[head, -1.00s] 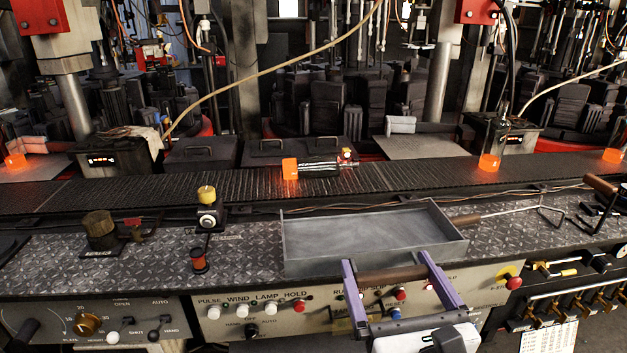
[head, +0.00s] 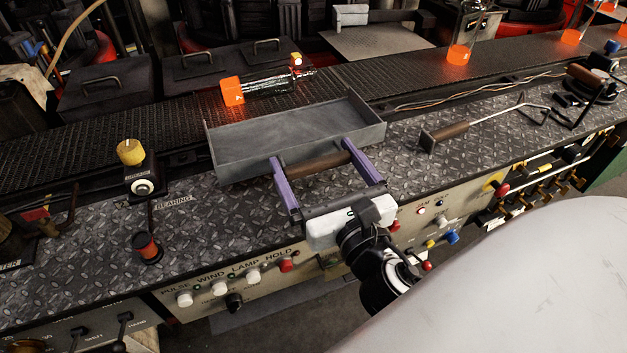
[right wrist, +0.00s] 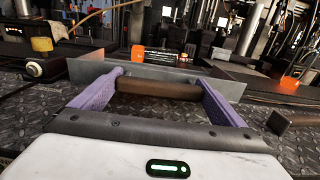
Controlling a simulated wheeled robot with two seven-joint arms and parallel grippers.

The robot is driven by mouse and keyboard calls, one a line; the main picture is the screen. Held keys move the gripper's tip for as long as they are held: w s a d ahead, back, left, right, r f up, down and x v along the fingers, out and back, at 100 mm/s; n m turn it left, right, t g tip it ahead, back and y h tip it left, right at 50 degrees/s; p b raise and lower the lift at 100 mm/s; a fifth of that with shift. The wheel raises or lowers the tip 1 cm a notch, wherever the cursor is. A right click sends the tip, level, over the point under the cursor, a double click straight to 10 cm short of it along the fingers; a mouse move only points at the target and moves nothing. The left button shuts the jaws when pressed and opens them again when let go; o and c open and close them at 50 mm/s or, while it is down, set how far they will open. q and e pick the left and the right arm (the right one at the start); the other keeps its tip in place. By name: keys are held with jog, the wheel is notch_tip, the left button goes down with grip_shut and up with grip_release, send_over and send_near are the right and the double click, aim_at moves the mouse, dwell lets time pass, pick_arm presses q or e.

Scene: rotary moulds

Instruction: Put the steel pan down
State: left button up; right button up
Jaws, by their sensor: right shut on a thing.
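The steel pan (head: 280,135) is a shallow grey rectangular tray in the middle of the head view, over the back of the tread-plate bench beside the conveyor. It looks roughly level and empty. I cannot tell whether its base touches the bench. My right gripper (head: 318,169) is at the pan's near side, its two purple fingers at the ends of the brown wooden handle (head: 320,163), shut on it. In the right wrist view the handle (right wrist: 158,89) lies across between the fingers, and the pan's wall (right wrist: 95,70) shows behind. My left gripper is out of view.
The tread-plate bench (head: 90,240) has free room left of the pan. A wooden-handled hook tool (head: 450,131) lies to the right. A glowing bottle (head: 262,88) lies on the conveyor behind.

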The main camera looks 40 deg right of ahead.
aim_at(316, 196)
notch_tip(316, 196, down, 4)
jog(key=shift+w+f+b, duration=0.1)
jog(key=shift+f+b, duration=0.05)
jog(key=shift+b, duration=0.85)
jog(key=o, duration=1.3)
jog(key=shift+f, duration=0.25)
jog(key=shift+r, duration=0.1)
